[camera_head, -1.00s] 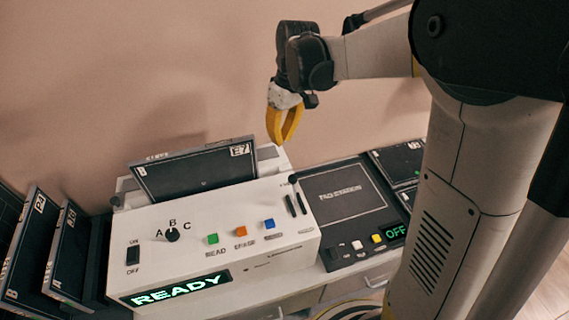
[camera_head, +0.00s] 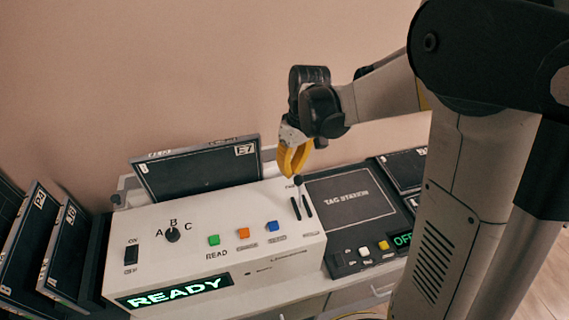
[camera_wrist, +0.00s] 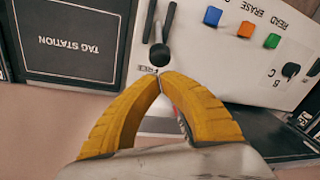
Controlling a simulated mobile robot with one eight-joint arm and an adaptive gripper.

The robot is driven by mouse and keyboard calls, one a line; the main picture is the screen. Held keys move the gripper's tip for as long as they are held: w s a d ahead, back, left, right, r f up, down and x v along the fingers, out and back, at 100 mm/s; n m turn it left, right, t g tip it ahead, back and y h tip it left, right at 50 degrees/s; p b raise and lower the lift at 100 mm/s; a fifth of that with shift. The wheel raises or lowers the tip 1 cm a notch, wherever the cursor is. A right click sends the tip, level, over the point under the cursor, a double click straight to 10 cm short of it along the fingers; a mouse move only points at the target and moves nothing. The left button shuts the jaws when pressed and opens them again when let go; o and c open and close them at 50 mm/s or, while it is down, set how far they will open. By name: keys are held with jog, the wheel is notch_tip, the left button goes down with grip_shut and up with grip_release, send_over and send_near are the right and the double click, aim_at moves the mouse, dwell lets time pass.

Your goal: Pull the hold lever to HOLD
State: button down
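The hold lever (camera_head: 298,181) has a black ball knob on a thin stem and stands at the far end of two dark slots at the right of the white console (camera_head: 215,262). In the wrist view the knob (camera_wrist: 158,57) sits just beyond my fingertips, beside a small label that seems to read FREE. My gripper (camera_head: 290,174) has yellow fingers that point down, just above and behind the knob. In the wrist view the fingertips (camera_wrist: 162,78) meet with nothing visible between them. I cannot tell whether they touch the knob.
The console has an ON/OFF switch (camera_head: 131,254), an A-B-C dial (camera_head: 172,235), green, orange and blue buttons, and a READY display (camera_head: 178,291). A dark E7 panel (camera_head: 200,172) stands behind it. The tag station (camera_head: 349,196) lies close on the right. Dark panels lean at left.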

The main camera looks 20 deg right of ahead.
jog(key=shift+s+d, duration=0.15)
jog(key=shift+s, duration=0.05)
jog(key=shift+s+r, duration=0.15)
dwell(0.3)
jog(key=shift+s+r+t, duration=0.15)
jog(key=shift+t, duration=0.25)
